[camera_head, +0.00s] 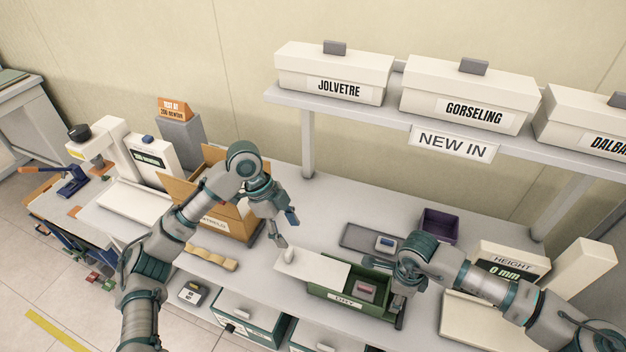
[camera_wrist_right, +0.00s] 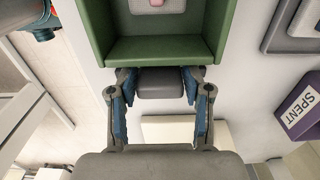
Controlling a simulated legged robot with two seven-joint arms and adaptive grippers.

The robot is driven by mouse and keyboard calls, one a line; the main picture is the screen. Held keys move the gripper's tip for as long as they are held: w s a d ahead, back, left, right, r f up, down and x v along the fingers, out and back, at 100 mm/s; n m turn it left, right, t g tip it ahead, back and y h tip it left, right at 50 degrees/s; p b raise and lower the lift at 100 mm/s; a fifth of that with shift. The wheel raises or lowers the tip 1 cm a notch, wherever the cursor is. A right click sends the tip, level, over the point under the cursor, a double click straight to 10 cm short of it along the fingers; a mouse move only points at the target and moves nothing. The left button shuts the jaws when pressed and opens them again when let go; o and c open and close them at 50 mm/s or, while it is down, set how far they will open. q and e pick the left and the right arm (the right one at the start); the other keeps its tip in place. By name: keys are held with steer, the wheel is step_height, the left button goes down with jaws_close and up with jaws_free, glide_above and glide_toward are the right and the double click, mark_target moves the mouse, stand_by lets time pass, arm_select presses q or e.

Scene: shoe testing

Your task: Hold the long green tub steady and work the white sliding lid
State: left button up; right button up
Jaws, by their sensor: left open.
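The long green tub (camera_head: 345,301) stands on the bench, with a label on its front. Its white sliding lid (camera_head: 322,268) is partly open, reaching past the tub's left end, with a white knob (camera_head: 290,255) near its left edge. A grey item with a pink top (camera_head: 367,288) shows inside. My left gripper (camera_head: 286,231) is open and empty, above and behind the knob, apart from it. My right gripper (camera_head: 399,290) is at the tub's right end. In the right wrist view, its fingers (camera_wrist_right: 160,78) close on both sides of the grey end block (camera_wrist_right: 160,88) below the green wall (camera_wrist_right: 158,50).
A grey tray (camera_head: 372,238) with a blue-grey item lies behind the tub. A purple bin (camera_head: 439,225) labelled SPENT in the wrist view (camera_wrist_right: 302,107) stands behind right. A height gauge (camera_head: 512,264) is at right, a cardboard box (camera_head: 232,222) at left. A shelf (camera_head: 400,113) overhangs the back.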

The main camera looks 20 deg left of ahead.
steer(key=shift+o, duration=1.4)
